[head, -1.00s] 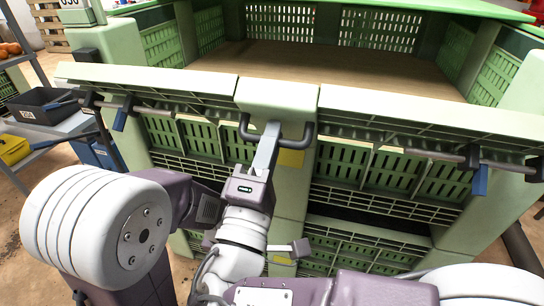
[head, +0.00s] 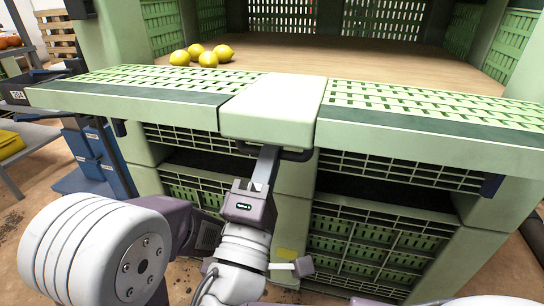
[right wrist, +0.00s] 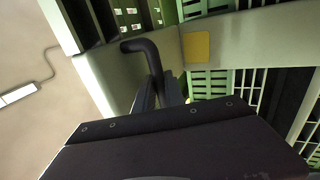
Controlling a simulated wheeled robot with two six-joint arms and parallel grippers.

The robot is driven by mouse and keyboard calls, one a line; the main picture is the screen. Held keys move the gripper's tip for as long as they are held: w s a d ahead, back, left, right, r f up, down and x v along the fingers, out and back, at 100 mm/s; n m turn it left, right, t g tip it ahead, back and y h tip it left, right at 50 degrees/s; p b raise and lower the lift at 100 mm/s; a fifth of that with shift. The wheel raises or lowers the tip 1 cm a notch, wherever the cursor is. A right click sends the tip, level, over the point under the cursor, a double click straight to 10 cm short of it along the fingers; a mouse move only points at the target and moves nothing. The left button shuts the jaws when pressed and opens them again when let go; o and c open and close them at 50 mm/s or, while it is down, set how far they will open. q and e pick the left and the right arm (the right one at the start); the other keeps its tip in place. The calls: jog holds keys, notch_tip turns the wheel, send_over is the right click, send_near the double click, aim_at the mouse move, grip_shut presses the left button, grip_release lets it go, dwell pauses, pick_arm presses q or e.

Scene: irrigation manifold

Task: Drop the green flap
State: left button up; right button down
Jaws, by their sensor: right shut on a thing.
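The green flap (head: 420,108) runs across the front of the green crate-like bin, with a pale block (head: 275,108) at its middle. It is swung outward toward me, its slatted inner face showing on top, close to level. A dark handle (head: 296,154) shows under the block; it also shows in the right wrist view (right wrist: 143,48). My right gripper (head: 266,160) is shut on this handle from below; its fingers also show in the right wrist view (right wrist: 157,95). The block partly hides the grip. My left gripper is out of view.
Several yellow lemons (head: 202,55) lie on the wooden floor (head: 330,52) of the bin, behind the flap. Blue crates (head: 95,150) and a grey shelf stand at the left. Slatted panels (head: 355,235) fill the bin's front below the flap.

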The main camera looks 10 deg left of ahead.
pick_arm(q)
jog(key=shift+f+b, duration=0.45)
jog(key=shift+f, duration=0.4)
pick_arm(e)
jog(key=shift+f+t, duration=0.4)
jog(key=shift+f, duration=0.05)
